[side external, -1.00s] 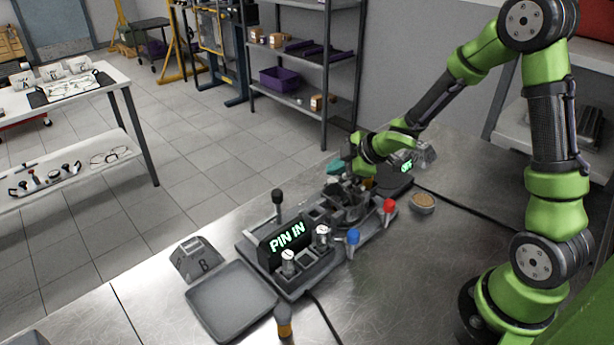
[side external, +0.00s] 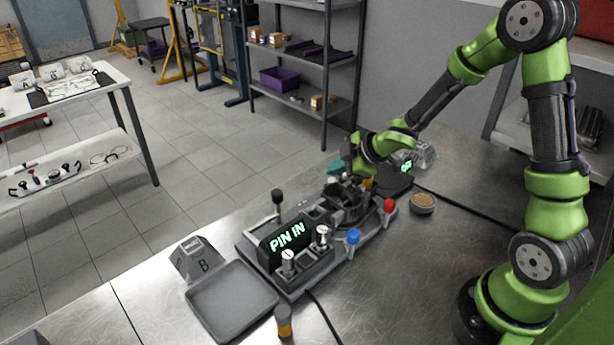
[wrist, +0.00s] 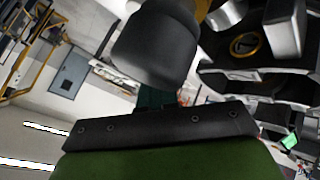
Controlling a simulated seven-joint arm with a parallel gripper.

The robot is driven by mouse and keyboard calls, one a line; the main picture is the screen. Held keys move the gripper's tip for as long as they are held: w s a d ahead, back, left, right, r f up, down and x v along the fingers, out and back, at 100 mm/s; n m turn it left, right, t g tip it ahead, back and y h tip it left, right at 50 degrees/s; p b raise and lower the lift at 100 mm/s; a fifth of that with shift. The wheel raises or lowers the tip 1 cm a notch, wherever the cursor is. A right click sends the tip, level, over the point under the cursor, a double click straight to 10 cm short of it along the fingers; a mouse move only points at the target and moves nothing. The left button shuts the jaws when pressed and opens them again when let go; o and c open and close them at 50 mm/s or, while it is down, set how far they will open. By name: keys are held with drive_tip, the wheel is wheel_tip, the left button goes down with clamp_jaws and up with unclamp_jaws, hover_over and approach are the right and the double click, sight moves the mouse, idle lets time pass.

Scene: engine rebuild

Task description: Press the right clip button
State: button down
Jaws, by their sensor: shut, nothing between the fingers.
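The grey fixture (side external: 315,272) stands on the metal bench, with a lit "PIN IN" display (side external: 287,235) on it. Two silver cylindrical parts stand upright in front of the display. My gripper (side external: 347,178) is at the far end of the fixture, low over its round dark holder (side external: 346,205). It is shut, and its fingertips are partly hidden. I cannot make out the right clip button or whether my gripper touches it. In the wrist view, a dark rounded part (wrist: 155,45) fills the upper middle, and a yellow ring (wrist: 245,44) shows at upper right.
A blue knob (side external: 353,237), a red knob (side external: 389,205) and a black-topped lever (side external: 277,197) rise around the fixture. An empty grey tray (side external: 232,302), a block marked B (side external: 198,262) and a small round dish (side external: 423,203) lie nearby.

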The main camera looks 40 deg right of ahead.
idle(0.7)
drive_tip(key=shift+f, duration=0.4)
drive_tip(key=shift+f, duration=0.5)
idle(0.5)
drive_tip(key=shift+r, duration=0.9)
drive_tip(key=shift+r, duration=0.15)
drive_tip(key=shift+r, duration=2.4)
